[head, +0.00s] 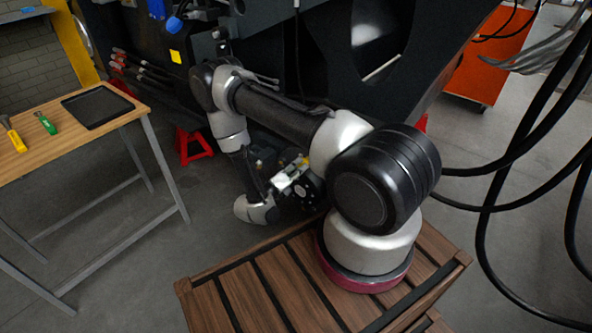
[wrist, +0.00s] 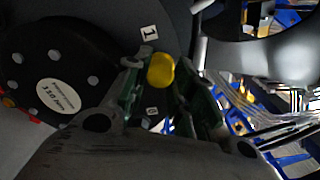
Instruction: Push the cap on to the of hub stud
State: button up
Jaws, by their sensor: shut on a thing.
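The yellow cap (wrist: 160,70) is held between the two grey-green fingers of my gripper (wrist: 165,85) in the wrist view. Beyond it is a dark surface with small white tags reading 1 and 0. A black round hub (wrist: 85,68) with several grey bolt heads and an oval white label fills the left of that view. The stud itself cannot be made out; the cap and fingers may cover it. I cannot tell whether the cap touches anything beyond the fingers. In the head view my gripper (head: 285,180) is low beneath the chassis, small and partly hidden by the arm.
The dark harvester chassis (head: 335,60) overhangs my arm. A workbench (head: 70,130) with a black tray (head: 91,106) and two hand tools stands at left. Red stands (head: 193,146) are on the floor. Thick black cables (head: 487,200) hang at right.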

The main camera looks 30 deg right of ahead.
jog(key=shift+x, duration=0.95)
jog(key=shift+d, duration=0.1)
jog(key=o, duration=0.9)
jog(key=shift+c, duration=0.2)
jog(key=shift+v, duration=2.5)
